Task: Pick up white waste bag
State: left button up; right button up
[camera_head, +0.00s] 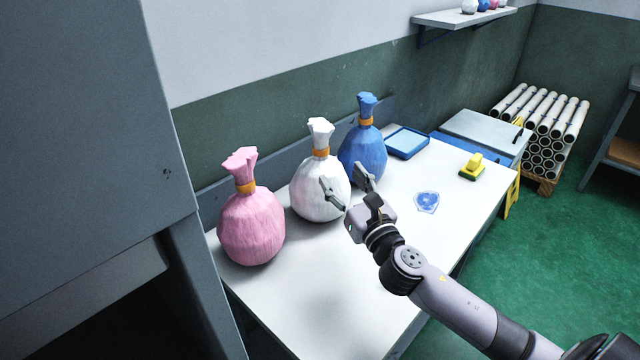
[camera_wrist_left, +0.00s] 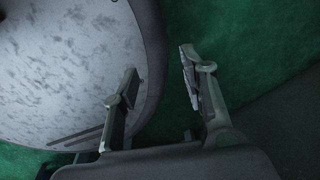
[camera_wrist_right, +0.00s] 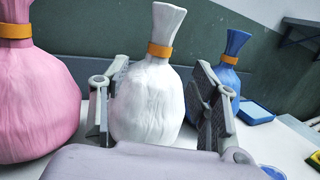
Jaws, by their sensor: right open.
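The white waste bag (camera_head: 318,190) stands upright on the white table between a pink bag and a blue bag, with an orange band round its neck. My right gripper (camera_head: 346,186) is open in front of the white bag, its fingers pointing at the bag's body. In the right wrist view the white bag (camera_wrist_right: 147,100) shows between the two open fingers (camera_wrist_right: 155,105); whether they touch it I cannot tell. My left gripper (camera_wrist_left: 160,75) is open and empty in the left wrist view, above a green floor beside a round grey surface.
The pink bag (camera_head: 252,226) stands close on the left and the blue bag (camera_head: 364,152) close on the right. A blue tray (camera_head: 407,142), a yellow-green object (camera_head: 472,167) and a blue sticker (camera_head: 426,202) are farther right on the table (camera_head: 330,290). The table's front is clear.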

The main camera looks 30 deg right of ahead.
aim_at(323, 153)
jog(key=w, duration=0.4)
jog(key=w+r+p, duration=0.1)
jog(key=w, duration=0.1)
jog(key=shift+w+d, duration=0.1)
jog(key=shift+w, duration=0.45)
jog(key=w, duration=0.4)
jog(key=shift+w+d, duration=0.15)
jog(key=shift+d, duration=0.15)
jog(key=shift+w, duration=0.45)
pick_arm(q)
jog(key=shift+w+r, duration=0.5)
jog(key=shift+r, duration=0.4)
pick_arm(e)
jog(key=shift+s, duration=0.1)
jog(key=shift+c, duration=0.6)
jog(key=shift+f, duration=0.1)
grip_shut()
